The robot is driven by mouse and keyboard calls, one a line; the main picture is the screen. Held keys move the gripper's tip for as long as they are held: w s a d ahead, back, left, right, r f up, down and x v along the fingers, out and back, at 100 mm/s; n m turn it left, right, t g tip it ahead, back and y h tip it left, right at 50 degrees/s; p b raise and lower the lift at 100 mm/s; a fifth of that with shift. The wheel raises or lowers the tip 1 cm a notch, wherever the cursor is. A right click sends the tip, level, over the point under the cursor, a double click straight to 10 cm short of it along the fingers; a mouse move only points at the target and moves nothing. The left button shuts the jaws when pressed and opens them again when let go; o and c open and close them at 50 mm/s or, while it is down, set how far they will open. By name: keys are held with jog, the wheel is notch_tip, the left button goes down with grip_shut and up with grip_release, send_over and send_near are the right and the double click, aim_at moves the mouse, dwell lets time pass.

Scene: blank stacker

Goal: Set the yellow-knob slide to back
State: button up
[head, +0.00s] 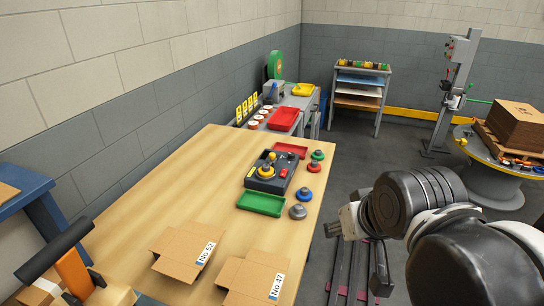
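A dark control box (273,187) lies on the wooden table. A yellow knob (266,171) stands on its left part; a smaller yellow piece (271,157) shows just behind it. A red part (283,173) is at the box's right side. The knob's slot and its exact position along it are too small to tell. My gripper (360,250) hangs past the table's right edge, to the right of and nearer than the box, apart from it. My arm partly hides it, and its opening is not clear.
A green tray (261,203) lies in front of the box, a red tray (291,149) behind. Several round-knobbed pieces, including a grey one (298,211), stand to its right. The table's left part is clear.

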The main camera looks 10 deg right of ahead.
jog(key=shift+o, duration=0.7)
jog(key=w+r+g+p, duration=0.1)
jog(key=w+r, duration=0.8)
jog(key=w, duration=0.3)
jog(key=shift+a+n+g+p, duration=0.3)
jog(key=shift+a+n+p, duration=0.05)
jog(key=shift+n+p, duration=0.05)
jog(key=w+a+r+n+g+p, duration=0.1)
jog(key=w+r, duration=0.1)
jog(key=w, duration=0.6)
jog(key=w+r+g+p, duration=0.1)
jog(key=w+r, duration=0.1)
jog(key=w, duration=0.5)
jog(key=n+g+p, duration=0.2)
jog(key=g+p, duration=0.1)
jog(key=p, duration=0.1)
send_over(272, 154)
notch_tip(272, 154, down, 14)
jog(key=r, duration=0.1)
notch_tip(272, 154, down, 14)
jog(key=shift+w+f+p, duration=0.1)
jog(key=shift+p, duration=1)
jog(key=shift+c, duration=0.2)
grip_shut()
